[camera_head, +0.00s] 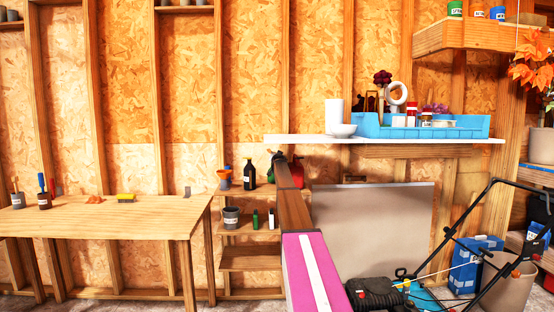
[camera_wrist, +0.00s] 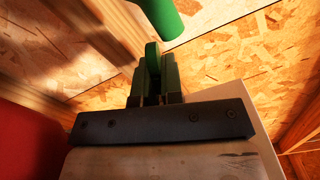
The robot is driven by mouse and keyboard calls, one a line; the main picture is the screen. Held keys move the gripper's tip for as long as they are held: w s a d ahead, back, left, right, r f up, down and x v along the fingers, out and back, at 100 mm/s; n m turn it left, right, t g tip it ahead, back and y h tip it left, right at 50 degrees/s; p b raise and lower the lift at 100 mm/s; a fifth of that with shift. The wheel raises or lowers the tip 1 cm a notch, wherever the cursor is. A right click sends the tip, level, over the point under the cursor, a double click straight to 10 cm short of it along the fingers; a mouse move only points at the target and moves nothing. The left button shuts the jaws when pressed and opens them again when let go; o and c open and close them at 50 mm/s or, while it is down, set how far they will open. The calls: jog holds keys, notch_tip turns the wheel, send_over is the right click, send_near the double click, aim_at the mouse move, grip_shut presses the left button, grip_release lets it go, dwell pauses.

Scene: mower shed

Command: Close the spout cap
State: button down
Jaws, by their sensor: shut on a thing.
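In the wrist view, my gripper (camera_wrist: 156,82) has its two dark fingers shut on a thin dark green piece, which looks like the spout cap (camera_wrist: 152,54). A brighter green tube, probably the spout (camera_wrist: 161,16), comes in from the top edge, just beyond the held piece. A small gap seems to show between them. A red surface, likely the can (camera_wrist: 28,140), fills the lower left of the wrist view. In the head view, part of a red can (camera_head: 299,165) shows beside my arm, under the white shelf. My arm hides most of the can and my gripper there.
A workbench (camera_head: 100,220) stands left, a mower (camera_head: 378,293) lower right. A beige panel (camera_head: 370,230) leans on the wall.

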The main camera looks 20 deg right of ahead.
jog(key=n, duration=0.1)
jog(key=a+n, duration=0.1)
jog(key=n, duration=0.1)
jog(key=shift+w+a+r+n, duration=0.1)
jog(key=shift+w+r+n, duration=0.05)
jog(key=shift+n, duration=0.15)
jog(key=n, duration=0.1)
jog(key=a+n, duration=0.1)
jog(key=shift+w+n, duration=0.1)
jog(key=shift+n, duration=0.2)
jog(key=n, duration=0.1)
jog(key=a+n, duration=0.1)
jog(key=n, duration=0.1)
jog(key=shift+w, duration=0.2)
jog(key=shift+w+a+f+n, duration=0.1)
jog(key=shift+a+f+n, duration=0.1)
jog(key=shift+n, duration=0.6)
jog(key=shift+a+f+n, duration=0.15)
jog(key=shift+n, duration=0.65)
jog(key=c, duration=1.3)
grip_release()
jog(key=shift+o, duration=0.2)
